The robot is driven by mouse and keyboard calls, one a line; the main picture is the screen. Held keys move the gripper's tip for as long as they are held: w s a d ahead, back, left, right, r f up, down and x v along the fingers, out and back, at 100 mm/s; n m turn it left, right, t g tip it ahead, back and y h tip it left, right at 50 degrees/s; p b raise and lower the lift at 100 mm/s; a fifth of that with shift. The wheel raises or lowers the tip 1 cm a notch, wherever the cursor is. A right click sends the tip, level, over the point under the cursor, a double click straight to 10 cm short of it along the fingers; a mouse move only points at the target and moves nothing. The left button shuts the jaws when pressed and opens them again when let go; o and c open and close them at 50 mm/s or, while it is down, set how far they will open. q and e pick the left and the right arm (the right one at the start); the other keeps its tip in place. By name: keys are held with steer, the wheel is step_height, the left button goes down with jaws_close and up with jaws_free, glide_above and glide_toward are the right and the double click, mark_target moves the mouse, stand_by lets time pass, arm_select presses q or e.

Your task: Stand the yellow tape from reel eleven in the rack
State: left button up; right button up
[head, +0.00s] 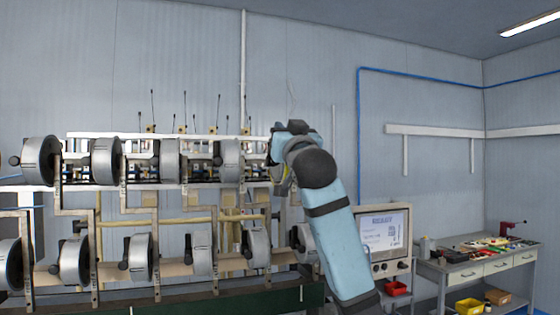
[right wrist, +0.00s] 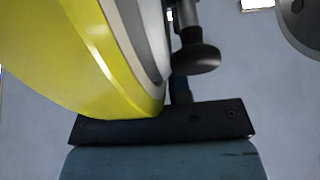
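The yellow tape (right wrist: 75,50) fills the left of the right wrist view, as a wide, curved yellow band against a grey reel flange (right wrist: 150,40). A dark knob (right wrist: 197,58) stands just right of it. My right gripper (right wrist: 190,122) shows as a black bar right below the tape, whose lower edge meets it in the picture. Its fingers are not visible, so its grip on the tape is unclear. In the head view my right arm reaches up to the right end of the upper reel row and hides most of the reel there. My left gripper is out of view. No rack is clearly identifiable.
The winding machine carries an upper row of grey reels (head: 228,160) and a lower row (head: 201,254). Right of my arm are a control screen (head: 384,230) and a workbench (head: 490,262) with tools on top and a yellow bin (head: 469,306) below.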

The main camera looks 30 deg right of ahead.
jaws_close()
steer(key=shift+w+a, duration=0.1)
steer(key=shift+a, duration=0.3)
stand_by(0.4)
steer(key=shift+o, duration=0.9)
jaws_free()
steer(key=shift+f, duration=0.15)
jaws_close()
